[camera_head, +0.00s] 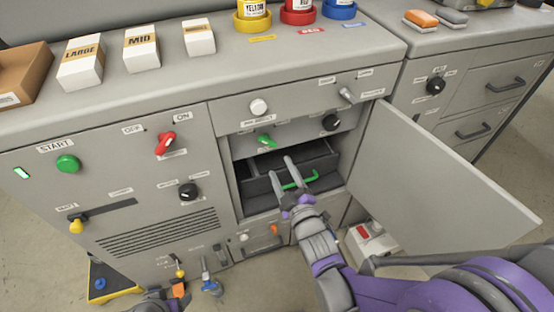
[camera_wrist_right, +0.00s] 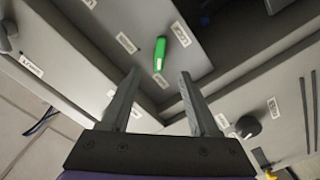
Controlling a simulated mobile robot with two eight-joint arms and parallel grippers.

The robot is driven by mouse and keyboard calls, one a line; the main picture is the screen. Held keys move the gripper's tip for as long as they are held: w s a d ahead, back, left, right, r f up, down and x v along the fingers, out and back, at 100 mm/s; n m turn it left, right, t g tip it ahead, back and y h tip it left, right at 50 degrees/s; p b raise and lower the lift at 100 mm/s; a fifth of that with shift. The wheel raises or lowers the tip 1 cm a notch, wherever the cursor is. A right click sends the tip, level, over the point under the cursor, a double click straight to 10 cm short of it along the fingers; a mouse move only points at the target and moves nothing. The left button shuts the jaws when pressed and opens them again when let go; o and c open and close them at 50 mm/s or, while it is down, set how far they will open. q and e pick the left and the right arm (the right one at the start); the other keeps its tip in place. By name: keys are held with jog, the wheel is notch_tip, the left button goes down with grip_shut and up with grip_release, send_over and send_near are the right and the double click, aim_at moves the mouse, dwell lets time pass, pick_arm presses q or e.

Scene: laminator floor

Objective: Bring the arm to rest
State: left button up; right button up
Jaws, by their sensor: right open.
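My right gripper (camera_head: 281,171) reaches into the open compartment of the grey machine (camera_head: 110,230). Its two fingers are apart, near the green handle (camera_head: 302,180) of the dark inner drawer; I cannot tell whether they touch it. In the right wrist view the gripper (camera_wrist_right: 158,74) is open with nothing between its fingers, and a green part (camera_wrist_right: 160,53) shows just beyond the fingertips. The purple and grey right arm comes up from the lower right. A grey and purple part of what looks like my left gripper (camera_head: 168,304) shows at the bottom edge, mostly cut off.
The compartment's door (camera_head: 435,180) stands open on the right, close to my right arm. Above the drawer are a green lever (camera_head: 265,140) and a black knob (camera_head: 331,122). Boxes and colored containers stand on the machine top.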

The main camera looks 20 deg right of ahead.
jog(key=shift+s, duration=0.3)
jog(key=shift+d, duration=0.1)
jog(key=s+d+f+m+g+h, duration=0.1)
jog(key=s+f+m+g, duration=0.2)
jog(key=s+g, duration=0.35)
jog(key=s+d+f+m+g, duration=0.1)
jog(key=s+f+m+g, duration=0.2)
jog(key=s, duration=0.6)
jog(key=s+d+f+m+g+h, duration=0.1)
jog(key=s+f+m+g, duration=0.1)
jog(key=s+m+g, duration=0.35)
pick_arm(q)
notch_tip(320, 180, up, 19)
jog(key=w+p, duration=0.2)
jog(key=p, duration=1.4)
jog(key=shift+f+t+p, duration=0.15)
jog(key=shift+t+p, duration=0.2)
jog(key=shift+t, duration=0.05)
pick_arm(e)
notch_tip(320, 180, up, 18)
jog(key=w+n+t, duration=0.1)
jog(key=t, duration=0.1)
jog(key=shift+d+r, duration=0.15)
jog(key=shift+r, duration=0.05)
pick_arm(q)
jog(key=shift+s, duration=0.1)
pick_arm(e)
jog(key=shift+c, duration=0.2)
